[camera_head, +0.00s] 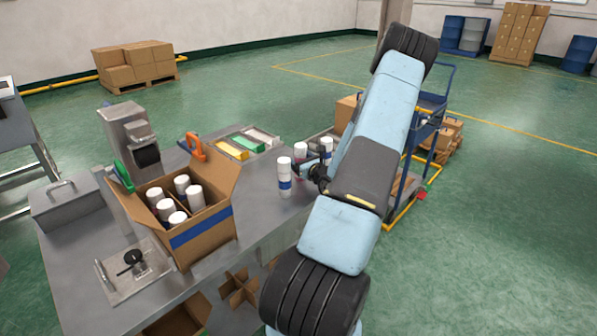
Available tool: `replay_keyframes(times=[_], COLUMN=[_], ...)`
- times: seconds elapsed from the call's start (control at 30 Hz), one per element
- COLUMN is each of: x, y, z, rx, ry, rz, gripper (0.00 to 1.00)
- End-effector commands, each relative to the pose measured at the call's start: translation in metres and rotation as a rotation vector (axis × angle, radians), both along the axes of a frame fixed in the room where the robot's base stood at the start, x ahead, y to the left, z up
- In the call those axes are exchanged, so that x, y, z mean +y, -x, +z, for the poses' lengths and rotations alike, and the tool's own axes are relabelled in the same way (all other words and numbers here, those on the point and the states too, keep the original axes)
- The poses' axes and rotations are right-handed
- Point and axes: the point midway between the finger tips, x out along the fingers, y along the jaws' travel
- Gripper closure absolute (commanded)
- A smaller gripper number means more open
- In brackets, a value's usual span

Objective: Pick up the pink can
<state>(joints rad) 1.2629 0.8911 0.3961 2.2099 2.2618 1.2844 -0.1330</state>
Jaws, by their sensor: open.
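A can with a white top and a pinkish body (299,156) stands at the table's right end, partly hidden behind my gripper and a nearer can. My gripper (305,169) is open, low over this end of the table and close to the pinkish can. Its fingers are small and dark, so I cannot tell whether they are around the can or beside it. A white can with a blue band (284,178) stands upright just left of my gripper. Another white and blue can (326,147) shows behind it, partly hidden by my arm.
An open cardboard box (205,232) with several white cans stands on the grey table (262,215). Tape dispensers with orange (195,146) and green (123,176) handles rest by it. A crimping machine (133,133) and coloured trays (232,149) are behind. A blue cart (432,115) stands right of my arm.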

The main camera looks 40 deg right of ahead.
Motion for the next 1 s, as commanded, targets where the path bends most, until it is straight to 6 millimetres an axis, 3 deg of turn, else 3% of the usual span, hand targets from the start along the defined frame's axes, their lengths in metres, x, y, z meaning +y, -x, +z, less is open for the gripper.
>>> replay_keyframes(times=[0.17, 0.8, 1.0], x=[0.0000, 0.0004, 0.0005], y=[-0.0003, -0.0001, -0.0004], z=[0.0000, -0.0001, 0.0001], rx=[0.000, 0.000, 0.000], ry=[0.000, 0.000, 0.000], rz=[0.000, 0.000, 0.000], gripper=[0.23, 0.83, 0.85])
